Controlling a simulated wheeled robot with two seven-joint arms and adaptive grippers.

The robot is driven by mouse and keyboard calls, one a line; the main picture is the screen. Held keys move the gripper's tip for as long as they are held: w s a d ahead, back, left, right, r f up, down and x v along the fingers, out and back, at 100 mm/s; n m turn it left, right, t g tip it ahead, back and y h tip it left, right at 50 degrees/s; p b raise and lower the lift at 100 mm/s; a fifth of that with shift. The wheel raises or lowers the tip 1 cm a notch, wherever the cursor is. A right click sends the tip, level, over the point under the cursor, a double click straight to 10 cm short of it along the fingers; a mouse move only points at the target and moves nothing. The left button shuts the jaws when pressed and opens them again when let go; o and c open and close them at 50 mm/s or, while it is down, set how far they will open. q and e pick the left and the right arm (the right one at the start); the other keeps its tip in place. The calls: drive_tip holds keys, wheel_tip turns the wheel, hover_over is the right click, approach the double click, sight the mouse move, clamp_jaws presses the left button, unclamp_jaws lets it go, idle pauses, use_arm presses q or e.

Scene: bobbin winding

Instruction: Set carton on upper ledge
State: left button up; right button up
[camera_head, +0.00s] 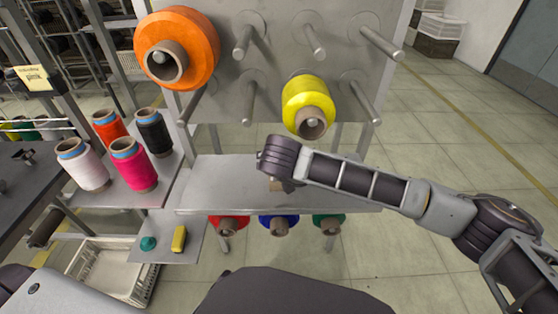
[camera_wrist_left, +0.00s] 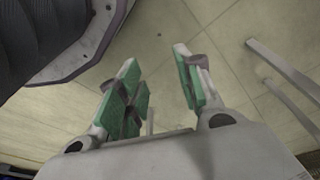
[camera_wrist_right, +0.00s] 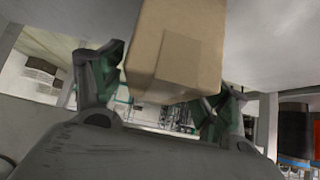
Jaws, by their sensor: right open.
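A brown cardboard carton (camera_wrist_right: 178,45) shows large in the right wrist view, between the fingers of my right gripper (camera_wrist_right: 165,88). These fingers are open, one on each side of it; I cannot tell whether they touch it. In the head view only a small part of the carton (camera_head: 276,185) shows at the grey ledge (camera_head: 225,185) below the peg panel; my right wrist hides the rest. I cannot tell from this view whether its base rests on the ledge. My left gripper (camera_wrist_left: 158,85) is open and empty above the floor, outside the head view.
The peg panel (camera_head: 225,85) holds an orange spool (camera_head: 200,38) and a yellow spool (camera_head: 305,92). Several spools stand on a side shelf (camera_head: 165,185) at left. Red, blue (camera_head: 278,224) and green spools hang below the ledge. A white crate (camera_head: 105,268) is on the floor.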

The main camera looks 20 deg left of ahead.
use_arm(q)
drive_tip(key=shift+s+f, duration=0.1)
drive_tip(key=shift+f, duration=0.1)
use_arm(e)
drive_tip(key=shift+r, duration=0.1)
drive_tip(key=shift+r, duration=0.15)
use_arm(q)
drive_tip(key=shift+s+a+f+p, duration=0.2)
drive_tip(key=shift+a+f+p, duration=0.1)
drive_tip(key=shift+f, duration=0.45)
drive_tip(key=shift+s+a+f+p, duration=0.15)
drive_tip(key=shift+a+f+p, duration=0.1)
drive_tip(key=shift+f, duration=0.5)
use_arm(e)
drive_tip(key=v, duration=1.1)
drive_tip(key=shift+s+d+r, duration=0.15)
drive_tip(key=shift+s+r, duration=0.05)
drive_tip(key=shift+s, duration=0.15)
use_arm(q)
drive_tip(key=shift+w+r, duration=0.1)
